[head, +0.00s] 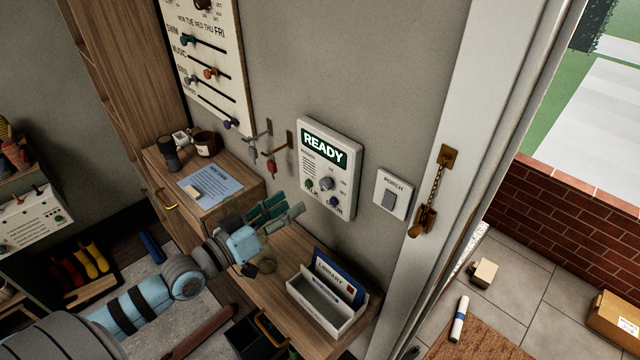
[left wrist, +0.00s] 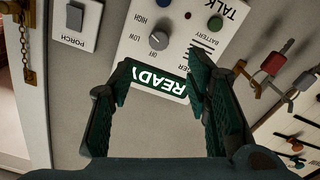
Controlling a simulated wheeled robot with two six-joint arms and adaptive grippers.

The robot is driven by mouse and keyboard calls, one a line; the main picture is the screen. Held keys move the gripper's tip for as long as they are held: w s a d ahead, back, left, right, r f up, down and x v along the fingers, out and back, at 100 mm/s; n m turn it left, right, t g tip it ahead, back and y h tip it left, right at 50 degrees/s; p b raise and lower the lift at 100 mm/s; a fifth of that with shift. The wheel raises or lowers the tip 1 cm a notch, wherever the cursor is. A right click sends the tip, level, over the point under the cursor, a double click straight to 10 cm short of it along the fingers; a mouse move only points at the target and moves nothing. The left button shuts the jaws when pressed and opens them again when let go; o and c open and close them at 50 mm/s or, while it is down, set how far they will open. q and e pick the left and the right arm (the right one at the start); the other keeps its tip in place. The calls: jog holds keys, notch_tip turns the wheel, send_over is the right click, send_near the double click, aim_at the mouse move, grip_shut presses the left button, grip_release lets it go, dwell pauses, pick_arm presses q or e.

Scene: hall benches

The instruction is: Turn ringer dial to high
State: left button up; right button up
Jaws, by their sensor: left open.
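The white intercom panel (head: 330,150) is on the grey wall, with a lit READY display (head: 324,148). Its grey ringer dial (head: 326,184) sits below the display. In the left wrist view, which is upside down, the dial (left wrist: 159,40) has OFF, LOW and HIGH printed around it; its exact setting is too small to tell. My left gripper (head: 284,211) is open and empty, left of and below the panel in the head view. In the left wrist view its fingers (left wrist: 158,85) frame the display, apart from the dial. My right gripper is not in view.
A PORCH switch (head: 393,194) and a door chain (head: 434,192) are right of the panel. Hooks with keys (head: 271,165) hang to the left. A wooden bench (head: 292,262) with a LIBRARY letter tray (head: 327,303) stands below.

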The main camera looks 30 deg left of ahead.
aim_at(323, 185)
pick_arm(q)
jog(key=b+x, duration=0.1)
jog(key=x, duration=0.2)
jog(key=b+x, duration=0.1)
jog(key=x, duration=0.2)
jog(key=b+x, duration=0.1)
jog(key=x, duration=0.2)
jog(key=shift+w+d+f+b, duration=0.15)
jog(key=shift+w+f+b, duration=0.05)
jog(key=shift+f+b, duration=0.2)
jog(key=shift+w+d+r, duration=0.1)
jog(key=shift+w+r, duration=0.05)
jog(key=shift+w, duration=0.2)
jog(key=shift+s+r, duration=0.1)
jog(key=shift+s, duration=0.05)
grip_shut()
jog(key=shift+m+b, duration=0.6)
jog(key=shift+b, duration=0.1)
jog(key=shift+m, duration=0.3)
grip_release()
